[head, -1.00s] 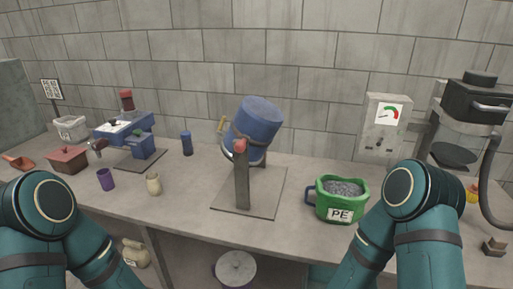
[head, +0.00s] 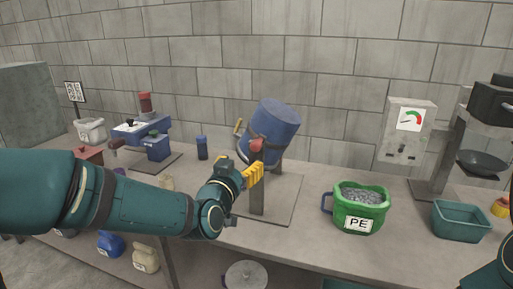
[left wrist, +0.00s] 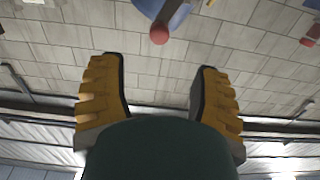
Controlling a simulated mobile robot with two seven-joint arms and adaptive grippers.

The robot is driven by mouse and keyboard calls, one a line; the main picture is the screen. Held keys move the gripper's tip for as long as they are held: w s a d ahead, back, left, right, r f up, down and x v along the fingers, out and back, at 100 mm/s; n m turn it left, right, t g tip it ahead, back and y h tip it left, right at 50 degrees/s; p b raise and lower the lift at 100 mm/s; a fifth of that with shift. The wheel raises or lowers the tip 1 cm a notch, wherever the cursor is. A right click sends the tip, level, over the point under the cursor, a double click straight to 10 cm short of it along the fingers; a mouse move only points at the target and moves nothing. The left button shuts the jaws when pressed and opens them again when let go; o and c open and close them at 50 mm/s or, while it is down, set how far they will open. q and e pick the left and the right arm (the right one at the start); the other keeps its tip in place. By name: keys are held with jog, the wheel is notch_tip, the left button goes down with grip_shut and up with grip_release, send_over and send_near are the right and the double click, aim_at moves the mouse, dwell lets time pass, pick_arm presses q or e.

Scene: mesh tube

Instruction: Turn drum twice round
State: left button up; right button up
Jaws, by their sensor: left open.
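The blue drum (head: 274,127) hangs tilted on its stand, its top leaning to the right. A red knob (head: 256,145) sits at the front pivot of the drum. The stand's post and grey base plate (head: 284,202) rest on the bench. My left gripper (head: 254,174) has yellow fingers and is just below and in front of the red knob, covering part of the post. In the left wrist view my left gripper (left wrist: 162,88) is open and empty, and the red knob (left wrist: 159,34) shows beyond the fingertips, with a piece of the blue drum above it. The right gripper is not in view.
A green bucket marked PE (head: 360,208) holds grey granules right of the stand. A teal bin (head: 461,220) stands farther right. A gauge box (head: 409,131) is near the wall. A blue cup (head: 202,147) and a blue machine (head: 143,131) stand left.

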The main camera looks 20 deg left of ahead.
aim_at(255, 148)
pick_arm(q)
jog(key=w, duration=1.2)
jog(key=shift+w+d+f, duration=0.1)
jog(key=shift+d, duration=0.2)
grip_shut()
